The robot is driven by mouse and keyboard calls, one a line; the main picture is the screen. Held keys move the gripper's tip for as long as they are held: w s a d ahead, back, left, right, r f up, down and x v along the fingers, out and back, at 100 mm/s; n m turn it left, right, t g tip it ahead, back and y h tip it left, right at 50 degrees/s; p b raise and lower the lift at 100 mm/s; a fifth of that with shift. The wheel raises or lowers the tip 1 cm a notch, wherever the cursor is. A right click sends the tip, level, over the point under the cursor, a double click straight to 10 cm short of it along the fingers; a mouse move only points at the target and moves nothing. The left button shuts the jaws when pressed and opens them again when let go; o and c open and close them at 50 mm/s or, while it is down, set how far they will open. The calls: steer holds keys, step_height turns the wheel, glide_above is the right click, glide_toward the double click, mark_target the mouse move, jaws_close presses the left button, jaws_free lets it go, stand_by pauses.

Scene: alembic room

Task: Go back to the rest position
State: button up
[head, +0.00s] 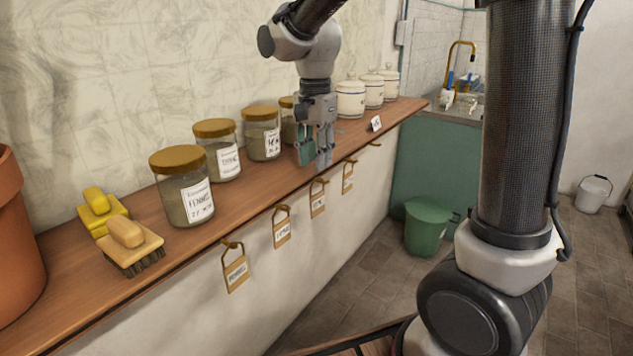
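My gripper (315,157) hangs pointing down over the front edge of the wooden shelf (262,198), in front of the row of jars. A teal-green patch shows at its fingers. I cannot tell whether this is part of the gripper or something between the fingers. The gap between the fingertips is too small to judge. The gripper partly hides the fourth glass jar (288,122). No marker of a rest position shows.
Labelled glass jars (198,203), brushes (128,243), a terracotta pot (8,235) and white canisters (350,100) stand on the shelf. Tags (236,273) hang from hooks along its edge. A green bucket (425,228) and white bucket (593,194) stand on the floor.

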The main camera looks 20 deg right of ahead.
steer(key=shift+s+d+r, duration=0.3)
steer(key=shift+d+r, duration=0.3)
steer(key=shift+r, duration=0.3)
steer(key=shift+d+n, duration=0.1)
steer(key=shift+n, duration=0.6)
steer(key=shift+s+d+f+n, duration=0.1)
steer(key=shift+s+f+n, duration=0.15)
steer(key=shift+n, duration=0.65)
steer(key=s+d+r+n+t, duration=0.1)
steer(key=s+d+n+t, duration=0.1)
steer(key=s+d+n, duration=0.2)
steer(key=s+d+r+n+t, duration=0.2)
steer(key=s+d+n, duration=0.2)
steer(key=s+d, duration=0.6)
steer(key=s, duration=0.6)
steer(key=shift+d+r, duration=0.15)
steer(key=shift+d, duration=0.25)
